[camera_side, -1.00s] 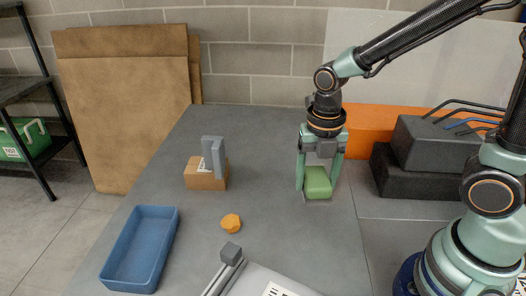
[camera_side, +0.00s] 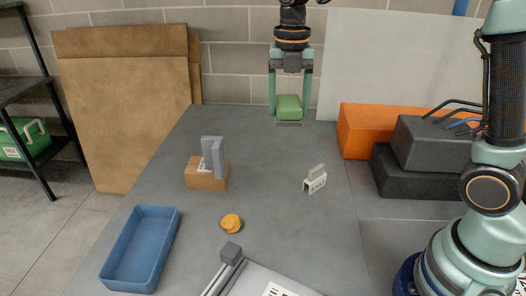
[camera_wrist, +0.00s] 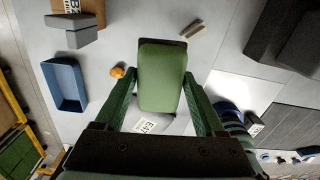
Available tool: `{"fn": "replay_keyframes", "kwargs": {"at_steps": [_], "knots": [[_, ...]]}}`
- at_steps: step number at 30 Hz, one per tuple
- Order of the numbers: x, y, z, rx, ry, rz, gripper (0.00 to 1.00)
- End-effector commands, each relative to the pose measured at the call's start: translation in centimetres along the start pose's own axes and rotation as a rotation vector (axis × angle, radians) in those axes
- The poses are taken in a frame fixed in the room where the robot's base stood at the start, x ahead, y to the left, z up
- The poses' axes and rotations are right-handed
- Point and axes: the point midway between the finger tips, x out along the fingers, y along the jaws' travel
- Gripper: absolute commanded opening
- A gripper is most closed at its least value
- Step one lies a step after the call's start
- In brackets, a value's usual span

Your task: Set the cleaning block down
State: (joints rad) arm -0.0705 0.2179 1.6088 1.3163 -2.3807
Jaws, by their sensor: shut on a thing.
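The cleaning block is a green block with a thin dark grey underside. It shows in the side view (camera_side: 289,105) near the back of the grey table (camera_side: 270,185), and large in the middle of the wrist view (camera_wrist: 162,75). My gripper (camera_side: 290,108) points down and is shut on the block, one finger on each side; both fingers also show in the wrist view (camera_wrist: 162,80). The block looks raised clear of the table, with the tabletop well below it in the wrist view. Its underside is mostly hidden.
A small white and grey labelled piece (camera_side: 315,181) stands on the table. A cardboard box (camera_side: 206,178) with a grey bracket (camera_side: 213,155), an orange lump (camera_side: 231,222) and a blue tray (camera_side: 112,280) are left. Orange (camera_side: 368,128) and dark cases (camera_side: 435,145) sit right. Mid-table has bare room.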

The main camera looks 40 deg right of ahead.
Motion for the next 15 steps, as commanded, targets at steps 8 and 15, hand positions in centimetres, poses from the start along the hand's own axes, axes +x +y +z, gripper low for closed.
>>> {"fn": "replay_keyframes", "kwargs": {"at_steps": [8,15], "knots": [[-0.2,1.6,7.2,0.032,0.002,-0.001,0.15],[0.6,1.8,12.7,0.057,0.002,-0.001,0.15]]}}
